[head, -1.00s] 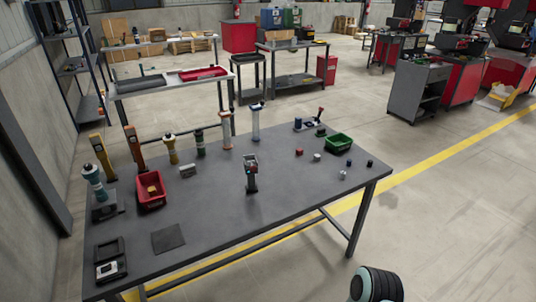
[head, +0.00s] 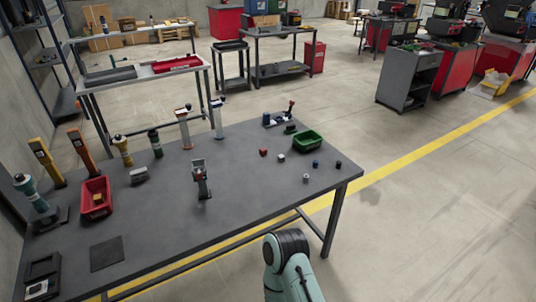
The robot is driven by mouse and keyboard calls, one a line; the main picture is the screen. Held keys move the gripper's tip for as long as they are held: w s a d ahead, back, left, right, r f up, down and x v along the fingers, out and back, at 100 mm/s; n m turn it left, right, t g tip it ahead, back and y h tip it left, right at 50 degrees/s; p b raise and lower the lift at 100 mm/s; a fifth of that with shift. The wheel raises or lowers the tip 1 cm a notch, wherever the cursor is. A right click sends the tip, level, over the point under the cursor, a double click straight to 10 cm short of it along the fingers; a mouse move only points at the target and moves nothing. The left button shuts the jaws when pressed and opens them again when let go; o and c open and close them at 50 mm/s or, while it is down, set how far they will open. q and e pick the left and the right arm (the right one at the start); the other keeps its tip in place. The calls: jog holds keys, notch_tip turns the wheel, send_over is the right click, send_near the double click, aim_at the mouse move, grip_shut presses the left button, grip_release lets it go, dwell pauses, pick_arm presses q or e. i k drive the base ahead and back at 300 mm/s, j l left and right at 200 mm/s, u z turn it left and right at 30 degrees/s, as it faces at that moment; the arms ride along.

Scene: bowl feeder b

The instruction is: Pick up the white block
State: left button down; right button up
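The white block (head: 281,158) is a small pale cube on the right part of the dark grey table (head: 240,200) in the head view. It stands apart from a small red block (head: 263,153) to its left. Small blue and dark pieces (head: 316,164) and a small greyish piece (head: 306,178) lie to its right and nearer. Neither of my grippers shows in the head view. Only a teal and black link of one of my arms shows at the bottom, in front of the table.
A green bin (head: 307,140) stands behind the blocks. A red bin (head: 96,198) and several upright tools line the table's left and back. A dark handheld device (head: 201,180) stands mid-table. The table's front middle is clear.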

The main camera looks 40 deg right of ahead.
aim_at(280, 157)
jog(key=l+u, duration=0.25)
jog(key=l, duration=0.3)
jog(key=k+l+u, duration=0.2)
jog(key=l, duration=0.3)
jog(key=k+l, duration=0.1)
jog(key=l, duration=0.25)
jog(key=l+u, duration=0.1)
jog(key=l, duration=0.25)
jog(key=k+l, duration=0.15)
jog(key=l, duration=0.2)
jog(key=u, duration=0.05)
